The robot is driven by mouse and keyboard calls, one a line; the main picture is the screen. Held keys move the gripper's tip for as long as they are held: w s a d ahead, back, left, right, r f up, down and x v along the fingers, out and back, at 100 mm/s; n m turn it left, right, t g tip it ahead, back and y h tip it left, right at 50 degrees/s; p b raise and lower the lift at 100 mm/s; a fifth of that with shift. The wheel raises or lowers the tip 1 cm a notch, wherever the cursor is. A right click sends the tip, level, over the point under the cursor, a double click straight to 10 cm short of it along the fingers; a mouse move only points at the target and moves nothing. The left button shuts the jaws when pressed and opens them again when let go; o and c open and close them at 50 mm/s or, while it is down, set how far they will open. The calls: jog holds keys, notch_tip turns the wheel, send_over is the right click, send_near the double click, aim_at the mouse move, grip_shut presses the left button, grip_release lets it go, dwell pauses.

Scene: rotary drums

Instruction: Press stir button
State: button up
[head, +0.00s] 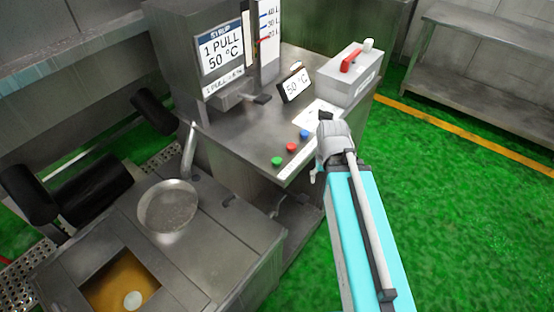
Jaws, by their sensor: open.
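Three round buttons sit in a slanting row along the front edge of the steel counter: a green button (277,161), a red button (291,147) and a blue button (304,134). A pale label strip runs along the edge beside them. Its writing is too small to read, so I cannot tell which is the stir button. My gripper (321,143) is open at the counter's right edge, just right of the blue and red buttons. It appears apart from all three. The gripper body hides part of the counter edge.
A syrup machine (222,55) stands at the back of the counter. A 50 °C sign (294,86) and a grey box with a red handle (348,72) are behind the buttons. A round pan (168,206) is at left. Green floor (460,200) lies open at right.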

grip_shut()
dwell(1.3)
